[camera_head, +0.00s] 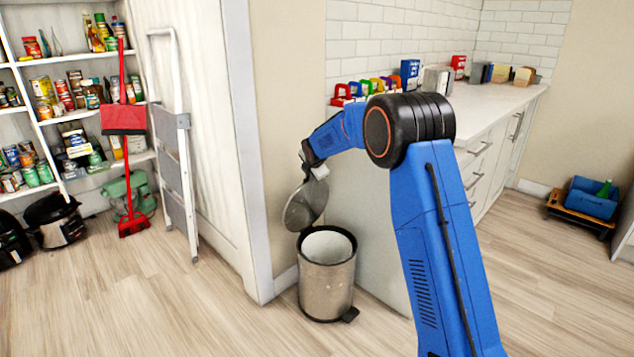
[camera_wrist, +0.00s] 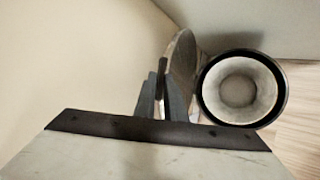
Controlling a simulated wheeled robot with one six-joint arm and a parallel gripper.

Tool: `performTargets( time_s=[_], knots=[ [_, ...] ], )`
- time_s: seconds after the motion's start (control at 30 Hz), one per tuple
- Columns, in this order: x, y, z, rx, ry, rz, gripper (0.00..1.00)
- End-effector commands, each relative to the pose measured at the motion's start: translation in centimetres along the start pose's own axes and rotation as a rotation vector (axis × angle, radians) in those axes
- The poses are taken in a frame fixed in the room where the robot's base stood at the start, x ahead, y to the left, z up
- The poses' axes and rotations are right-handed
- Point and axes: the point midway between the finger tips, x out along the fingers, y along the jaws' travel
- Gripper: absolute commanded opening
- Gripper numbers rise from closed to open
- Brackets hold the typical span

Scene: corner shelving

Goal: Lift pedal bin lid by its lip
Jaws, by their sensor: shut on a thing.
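The pedal bin (camera_head: 326,285) is a metal cylinder with a dark rim and a black pedal (camera_head: 350,315), standing on the floor by the wall corner. Its round grey lid (camera_head: 304,207) is raised, tilted steeply up above the bin's left side. My gripper (camera_head: 313,172) is at the lid's upper edge and shut on it. In the wrist view, the fingers of my gripper (camera_wrist: 160,97) meet the lid (camera_wrist: 182,62), seen nearly edge-on. The open bin (camera_wrist: 241,88) shows its pale, empty-looking inside to the right. The exact grip on the lip is too small to tell.
A wall corner (camera_head: 262,150) stands close to the left of the bin. A counter (camera_head: 470,110) with white drawers is behind my arm. A step ladder (camera_head: 172,140) and red broom (camera_head: 124,130) lean by the shelves at left. The floor in front is clear.

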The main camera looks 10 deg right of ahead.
Motion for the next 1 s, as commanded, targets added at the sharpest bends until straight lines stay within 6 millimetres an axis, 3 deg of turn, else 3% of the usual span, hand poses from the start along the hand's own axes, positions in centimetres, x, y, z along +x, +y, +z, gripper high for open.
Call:
performTargets(
  time_s=[0.23,0.67,0.7,0.73,1.0],
  knots=[
    [0.7,1.6,-0.3,0.002,0.000,0.003,0.00],
    [0.7,1.9,-0.3,0.002,-0.001,0.005,0.00],
    [0.7,1.9,-0.3,0.002,-0.001,0.005,0.15],
    [0.7,1.9,-0.3,0.002,-0.001,0.006,0.22],
    [0.7,1.8,-0.3,0.001,-0.001,0.003,0.23]
  ],
)
